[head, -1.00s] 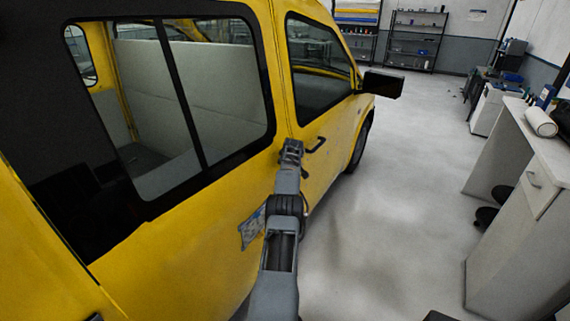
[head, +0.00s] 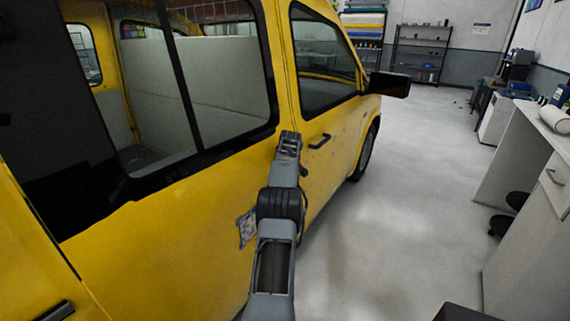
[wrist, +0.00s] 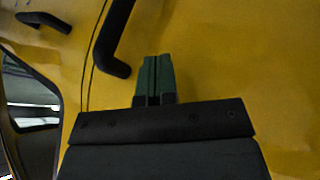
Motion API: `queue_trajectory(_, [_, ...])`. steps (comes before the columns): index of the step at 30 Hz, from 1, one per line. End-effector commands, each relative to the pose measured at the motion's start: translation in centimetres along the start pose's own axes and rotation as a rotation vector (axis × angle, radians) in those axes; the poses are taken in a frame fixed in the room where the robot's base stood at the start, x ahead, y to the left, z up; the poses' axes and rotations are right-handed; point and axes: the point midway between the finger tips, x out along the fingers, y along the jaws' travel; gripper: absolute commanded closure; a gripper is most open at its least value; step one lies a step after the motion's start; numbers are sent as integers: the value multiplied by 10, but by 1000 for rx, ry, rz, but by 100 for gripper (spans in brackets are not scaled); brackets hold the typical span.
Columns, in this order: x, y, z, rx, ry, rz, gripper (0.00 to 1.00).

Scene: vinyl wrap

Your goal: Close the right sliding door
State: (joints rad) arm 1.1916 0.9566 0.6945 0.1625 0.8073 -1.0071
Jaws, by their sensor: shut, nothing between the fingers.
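The yellow van's right sliding door (head: 190,235) is the large side panel with the dark-framed window. Its front edge lies at a narrow seam beside the front door (head: 335,125), and no wide gap shows there. My gripper (head: 289,140) is over the yellow side near that seam, below the window. In the wrist view its green fingertips (wrist: 153,72) are together and empty, facing yellow metal. A black handle (wrist: 115,42) lies just left of them and is not gripped. Whether the fingertips touch the handle or metal, I cannot tell. A second black handle (wrist: 45,20) is at upper left.
The front door's handle (head: 320,141) and black side mirror (head: 388,84) stick out ahead of my gripper. Clear grey floor (head: 400,210) runs to the right of the van. A white counter (head: 530,220) stands at the right edge. Shelves (head: 418,55) stand at the back.

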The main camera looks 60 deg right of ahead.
Motion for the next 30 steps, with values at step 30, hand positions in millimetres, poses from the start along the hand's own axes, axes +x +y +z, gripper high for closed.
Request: queue_trajectory(30, [-100, 1, 0, 52, 0, -1, 100])
